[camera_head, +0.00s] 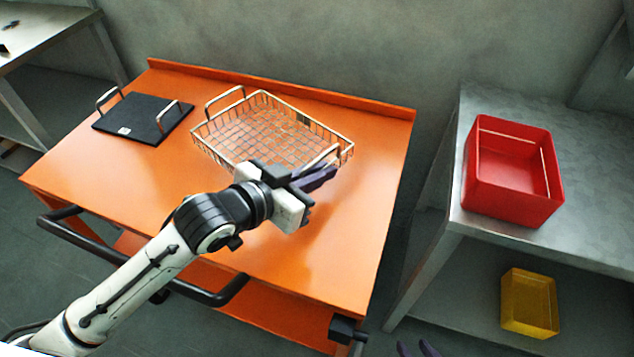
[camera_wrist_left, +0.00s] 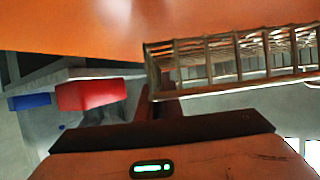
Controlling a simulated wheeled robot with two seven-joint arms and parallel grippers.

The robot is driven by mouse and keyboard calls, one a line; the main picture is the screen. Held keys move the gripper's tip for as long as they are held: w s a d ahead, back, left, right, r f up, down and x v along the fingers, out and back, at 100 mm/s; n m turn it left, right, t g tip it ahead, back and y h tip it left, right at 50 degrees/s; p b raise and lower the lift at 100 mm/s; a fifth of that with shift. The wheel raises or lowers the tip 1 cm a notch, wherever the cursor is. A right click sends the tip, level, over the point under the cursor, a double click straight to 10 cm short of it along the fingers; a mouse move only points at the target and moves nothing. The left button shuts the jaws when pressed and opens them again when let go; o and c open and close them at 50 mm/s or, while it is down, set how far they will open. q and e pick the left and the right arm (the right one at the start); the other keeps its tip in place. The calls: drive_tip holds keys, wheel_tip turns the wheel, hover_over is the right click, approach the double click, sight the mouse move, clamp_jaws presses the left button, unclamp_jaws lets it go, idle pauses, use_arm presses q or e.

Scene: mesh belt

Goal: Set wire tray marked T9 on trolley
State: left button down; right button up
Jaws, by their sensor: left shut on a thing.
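A wire tray (camera_head: 262,135) with a handle at each end is over the orange trolley top (camera_head: 350,215), towards its back. A small dark tag shows on its far side, too small to read. I cannot tell whether its base touches the trolley. My left gripper (camera_head: 325,172) is shut on the tray's near right handle (camera_head: 330,155); the fingers partly hide that corner. The left wrist view shows the wire tray (camera_wrist_left: 235,60) beside the orange surface (camera_wrist_left: 70,25). My right gripper (camera_head: 418,349) shows only as two separated fingertips at the bottom edge, with nothing between them.
A black flat tray with two handles (camera_head: 135,115) lies on the trolley's left part. A red bin (camera_head: 512,205) stands on a metal table at right, with a yellow bin (camera_head: 528,303) on its lower shelf. The trolley's front and right areas are clear.

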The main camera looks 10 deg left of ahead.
use_arm(q)
drive_tip(key=shift+f, duration=1.7)
drive_tip(key=c, duration=1.9)
unclamp_jaws()
drive_tip(key=shift+f, duration=0.15)
drive_tip(key=shift+c, duration=0.2)
drive_tip(key=v, duration=0.7)
drive_tip(key=shift+s+a+r, duration=0.15)
drive_tip(key=shift+s+r, duration=0.05)
drive_tip(key=shift+r, duration=0.05)
